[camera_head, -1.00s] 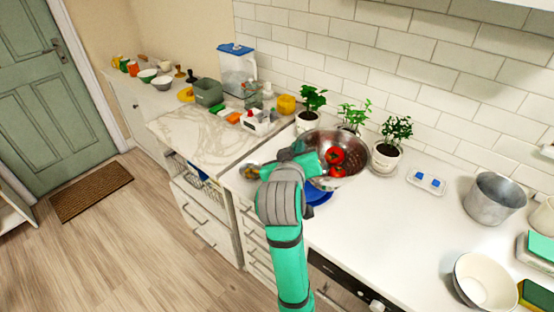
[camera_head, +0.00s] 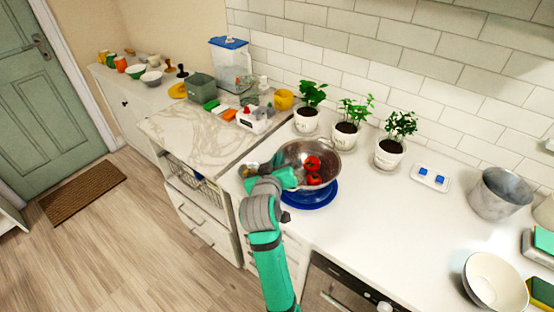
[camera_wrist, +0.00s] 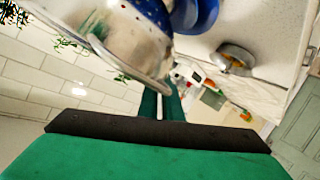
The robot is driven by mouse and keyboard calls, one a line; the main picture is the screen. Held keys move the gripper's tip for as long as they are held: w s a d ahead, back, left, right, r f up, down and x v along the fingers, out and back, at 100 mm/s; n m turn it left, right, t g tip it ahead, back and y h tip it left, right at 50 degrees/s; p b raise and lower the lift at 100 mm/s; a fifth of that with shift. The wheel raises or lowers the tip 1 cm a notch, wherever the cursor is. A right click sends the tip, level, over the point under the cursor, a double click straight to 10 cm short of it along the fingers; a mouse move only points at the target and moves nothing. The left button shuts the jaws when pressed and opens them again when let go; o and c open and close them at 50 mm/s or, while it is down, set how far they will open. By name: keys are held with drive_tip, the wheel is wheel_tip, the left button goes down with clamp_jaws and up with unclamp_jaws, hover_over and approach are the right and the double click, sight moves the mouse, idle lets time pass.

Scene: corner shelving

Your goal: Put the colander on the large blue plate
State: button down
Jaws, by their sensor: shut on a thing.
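The metal colander (camera_head: 327,155) holds red tomatoes (camera_head: 313,171) and is over the large blue plate (camera_head: 313,200), whose front rim shows below it. I cannot tell whether the colander touches the plate. My gripper (camera_head: 287,175) is shut on the colander's left side. In the wrist view, my gripper's fingers (camera_wrist: 161,103) reach to the colander's handle or rim, and the shiny colander (camera_wrist: 115,38) fills the upper left. The blue plate (camera_wrist: 196,12) shows beside it at the top.
Potted plants (camera_head: 347,133) stand behind the colander along the tiled wall. A small round metal vessel (camera_wrist: 236,57) is close to the left. A grey pot (camera_head: 496,194) and white bowl (camera_head: 494,282) stand at the right. The counter's middle is clear.

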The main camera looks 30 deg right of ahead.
drive_tip(key=shift+s+f, duration=0.1)
drive_tip(key=c, duration=1.9)
unclamp_jaws()
drive_tip(key=shift+f, duration=0.1)
drive_tip(key=shift+c, duration=0.2)
drive_tip(key=v, duration=1.2)
